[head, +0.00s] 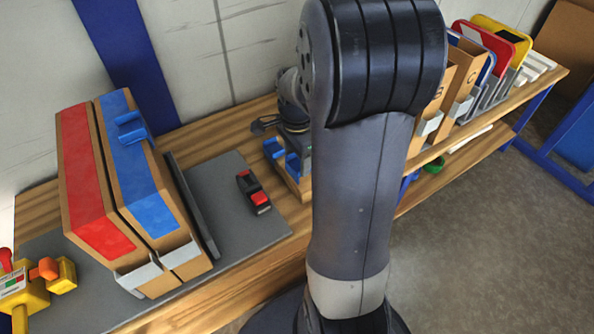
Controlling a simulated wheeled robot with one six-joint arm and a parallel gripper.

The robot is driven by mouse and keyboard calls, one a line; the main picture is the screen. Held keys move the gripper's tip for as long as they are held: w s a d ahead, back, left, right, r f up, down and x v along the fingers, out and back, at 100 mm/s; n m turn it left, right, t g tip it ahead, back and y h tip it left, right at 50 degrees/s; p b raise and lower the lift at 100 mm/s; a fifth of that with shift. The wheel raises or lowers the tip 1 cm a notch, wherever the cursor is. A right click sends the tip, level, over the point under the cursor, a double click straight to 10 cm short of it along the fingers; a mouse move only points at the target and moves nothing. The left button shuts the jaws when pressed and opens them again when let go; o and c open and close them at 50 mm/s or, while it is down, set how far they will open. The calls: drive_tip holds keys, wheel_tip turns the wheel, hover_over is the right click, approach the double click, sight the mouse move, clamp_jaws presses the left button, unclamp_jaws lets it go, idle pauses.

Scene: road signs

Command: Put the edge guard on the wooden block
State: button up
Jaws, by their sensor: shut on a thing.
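My gripper (294,127) is only partly in view, low over the bench behind my arm. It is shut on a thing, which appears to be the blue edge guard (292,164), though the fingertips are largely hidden. The small wooden block (296,184) is directly below, its right side hidden by my arm. Another blue piece (273,148) shows at its left. I cannot tell whether the held guard touches the block.
Two upright boxes with red (88,190) and blue (138,170) faces stand left on the grey mat (228,185). A black-and-red tool (254,192) lies on the mat. A yellow device (28,293) is at bottom left. Sign racks (462,85) stand at right.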

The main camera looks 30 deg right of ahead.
sight(297, 166)
drive_tip(key=shift+f+b, duration=0.4)
drive_tip(key=shift+f, duration=1.45)
drive_tip(key=shift+f+b, duration=0.4)
drive_tip(key=shift+f, duration=0.2)
drive_tip(key=o, duration=1)
drive_tip(key=shift+r, duration=0.1)
wheel_tip(297, 166, up, 13)
drive_tip(key=p, duration=0.3)
drive_tip(key=shift+p, duration=0.3)
